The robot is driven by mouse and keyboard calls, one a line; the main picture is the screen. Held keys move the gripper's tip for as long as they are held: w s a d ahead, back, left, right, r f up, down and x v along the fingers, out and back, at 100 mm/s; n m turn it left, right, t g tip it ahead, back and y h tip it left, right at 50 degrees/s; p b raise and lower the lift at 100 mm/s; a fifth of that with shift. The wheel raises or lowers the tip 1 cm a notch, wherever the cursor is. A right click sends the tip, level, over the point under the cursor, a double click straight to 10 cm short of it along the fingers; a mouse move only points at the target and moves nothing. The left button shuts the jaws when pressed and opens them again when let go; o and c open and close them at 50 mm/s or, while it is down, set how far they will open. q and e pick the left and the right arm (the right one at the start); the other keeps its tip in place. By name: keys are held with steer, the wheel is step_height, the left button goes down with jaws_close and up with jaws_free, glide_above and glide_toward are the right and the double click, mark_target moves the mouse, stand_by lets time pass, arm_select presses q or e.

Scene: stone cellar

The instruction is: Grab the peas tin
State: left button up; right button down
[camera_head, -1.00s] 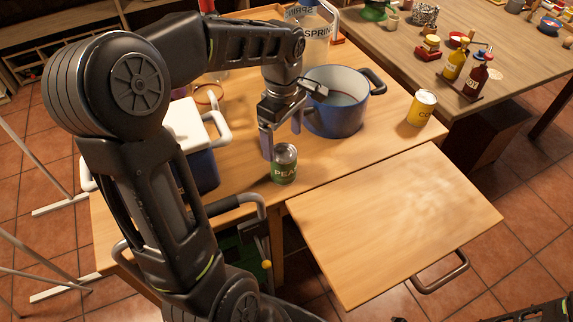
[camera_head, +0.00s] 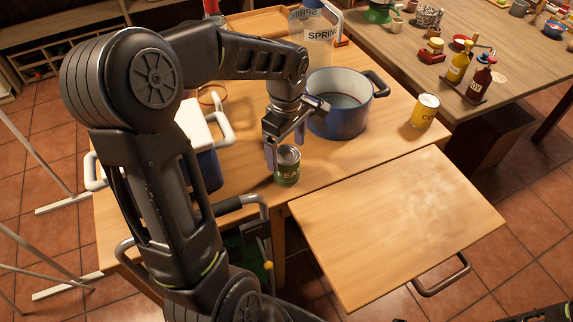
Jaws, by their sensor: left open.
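The peas tin (camera_head: 287,168) is a green-labelled can with a grey metal top. It stands upright near the front edge of the wooden table. My left gripper (camera_head: 284,150) is open and points down, just behind and above the tin. One finger shows at the tin's left side; the other is partly hidden around the tin's far side. I cannot tell whether the fingers touch it. My right gripper is not in view.
A blue pot (camera_head: 338,118) stands close behind the gripper. A yellow tin (camera_head: 424,111) is to the right. A white-lidded blue box (camera_head: 206,168) is to the left.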

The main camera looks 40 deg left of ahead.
arm_select(q)
step_height(320, 180, down, 5)
steer(key=shift+s+d+r+p, duration=0.1)
steer(key=shift+s+r+p, duration=0.1)
steer(key=shift+p, duration=0.15)
steer(key=shift+w, duration=0.1)
steer(key=shift+c, duration=0.5)
jaws_close()
stand_by(0.6)
